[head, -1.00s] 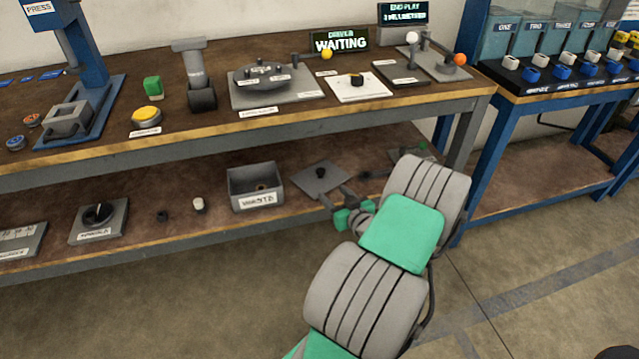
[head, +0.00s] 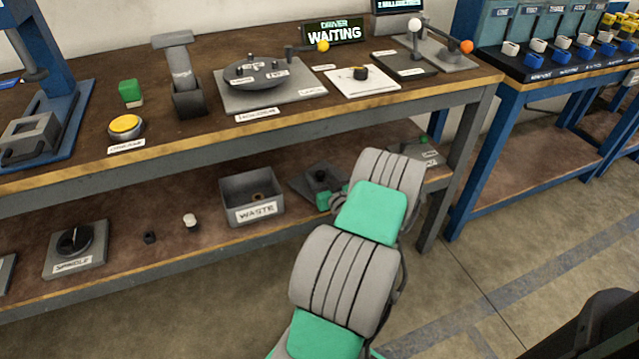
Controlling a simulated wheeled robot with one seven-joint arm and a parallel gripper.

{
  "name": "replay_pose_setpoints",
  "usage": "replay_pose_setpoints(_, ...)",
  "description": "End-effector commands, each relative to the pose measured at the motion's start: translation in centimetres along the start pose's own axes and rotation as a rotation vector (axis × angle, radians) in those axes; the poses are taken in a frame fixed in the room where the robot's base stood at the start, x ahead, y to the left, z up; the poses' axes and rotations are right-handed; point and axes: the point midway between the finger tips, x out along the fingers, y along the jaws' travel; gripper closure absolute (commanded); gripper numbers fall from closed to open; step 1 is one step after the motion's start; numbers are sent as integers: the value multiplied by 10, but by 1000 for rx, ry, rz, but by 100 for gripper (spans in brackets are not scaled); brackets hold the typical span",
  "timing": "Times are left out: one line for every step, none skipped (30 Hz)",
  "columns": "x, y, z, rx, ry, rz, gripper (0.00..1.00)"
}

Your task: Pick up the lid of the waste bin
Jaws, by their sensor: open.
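The waste bin (head: 232,208) is an open grey box labelled WASTE on the lower shelf, with a small brownish thing inside. Its lid (head: 303,188) appears to be the dark square plate with a black knob, lying flat on the shelf just right of the bin. My gripper (head: 328,197) is at the lid's front right, with green fingertips close to the knob. My arm hides most of the gripper and the lid's right part. The jaws are open, and nothing shows held between them. Whether a finger touches the lid, I cannot tell.
A white-topped cylinder (head: 190,221), a small black part (head: 150,237) and a spindle plate (head: 78,250) are on the lower shelf to the left. The upper bench's front edge (head: 200,135) overhangs the shelf. A bench leg (head: 452,170) stands right of my arm.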

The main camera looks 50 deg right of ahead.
Motion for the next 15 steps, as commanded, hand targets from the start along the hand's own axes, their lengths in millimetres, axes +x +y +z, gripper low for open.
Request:
replay_pose_setpoints(5,-1,1,-1,0,-2,47)
replay_pose_setpoints(7,-1,0,0,0,-2,47)
replay_pose_setpoints(8,-1,0,0,0,-2,47)
replay_pose_setpoints(9,-1,0,1,0,-2,47)
replay_pose_setpoints(8,-1,0,1,0,-2,47)
replay_pose_setpoints(8,-2,0,1,0,-2,47)
replay_pose_setpoints(8,-2,0,1,0,-2,47)
replay_pose_setpoints(8,-2,0,0,0,-3,47)
replay_pose_setpoints(8,-2,0,0,0,-3,50)
replay_pose_setpoints(8,-2,0,0,0,-3,52)
replay_pose_setpoints(8,-2,0,0,0,-3,55)
replay_pose_setpoints(8,-2,0,0,0,-4,58)
replay_pose_setpoints(8,-2,0,0,0,-4,61)
replay_pose_setpoints(8,-2,0,0,0,-4,63)
replay_pose_setpoints(8,-2,0,0,0,-4,66)
